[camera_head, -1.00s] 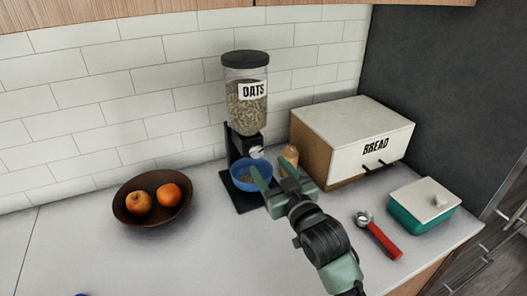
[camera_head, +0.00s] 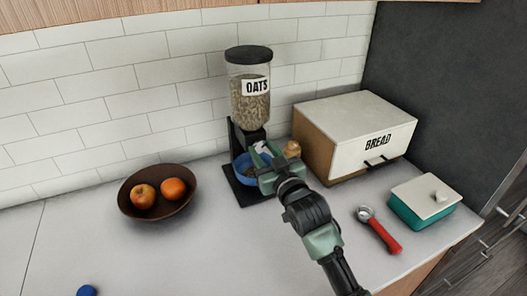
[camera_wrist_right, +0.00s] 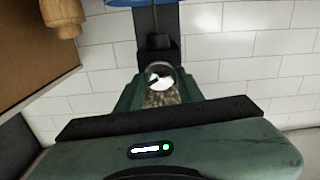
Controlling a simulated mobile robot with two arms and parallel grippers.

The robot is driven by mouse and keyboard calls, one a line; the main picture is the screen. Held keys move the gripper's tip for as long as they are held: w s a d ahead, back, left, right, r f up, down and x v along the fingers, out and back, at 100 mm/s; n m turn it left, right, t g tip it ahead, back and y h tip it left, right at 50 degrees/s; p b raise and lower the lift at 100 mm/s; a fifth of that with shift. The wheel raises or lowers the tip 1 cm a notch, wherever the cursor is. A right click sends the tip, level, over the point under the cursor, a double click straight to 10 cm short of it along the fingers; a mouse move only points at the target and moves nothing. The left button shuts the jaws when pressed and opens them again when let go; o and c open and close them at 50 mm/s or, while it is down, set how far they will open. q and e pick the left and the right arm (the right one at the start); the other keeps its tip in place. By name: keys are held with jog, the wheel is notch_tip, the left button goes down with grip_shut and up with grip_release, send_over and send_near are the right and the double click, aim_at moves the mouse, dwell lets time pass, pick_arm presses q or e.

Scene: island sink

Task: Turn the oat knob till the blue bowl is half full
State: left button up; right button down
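The oat dispenser (camera_head: 249,98) stands against the tiled wall, its clear hopper filled with oats. Its silvery knob (camera_wrist_right: 160,76) shows between the fingers in the right wrist view; it also shows in the head view (camera_head: 262,147), partly covered. The blue bowl (camera_head: 252,183) sits on the dispenser's black base under the outlet. My gripper hides much of the bowl, so its fill level is unclear. My right gripper (camera_head: 264,155) is open, its green fingers on either side of the knob (camera_wrist_right: 160,92). I cannot tell whether they touch it. My left gripper is out of view.
A brown bowl with fruit (camera_head: 127,205) stands at left. The bread box (camera_head: 350,120), a wooden shaker (camera_head: 292,149), a red-handled tool (camera_head: 384,237) and a teal box with white lid (camera_head: 425,200) are at right. A blue object (camera_head: 86,291) shows at the bottom edge.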

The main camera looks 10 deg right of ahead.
jog(key=m+p, duration=0.2)
jog(key=shift+r+m, duration=0.15)
jog(key=shift+m, duration=0.15)
jog(key=m+p, duration=0.1)
jog(key=m, duration=0.1)
jog(key=shift+m+p, duration=0.3)
jog(key=shift+m, duration=0.1)
jog(key=m+p, duration=0.1)
jog(key=m, duration=0.2)
jog(key=shift+d+p, duration=0.1)
jog(key=shift+p, duration=0.25)
jog(key=shift+m+p, duration=0.55)
jog(key=shift+m, duration=1.05)
jog(key=shift+f, duration=0.2)
jog(key=c, duration=0.9)
grip_release()
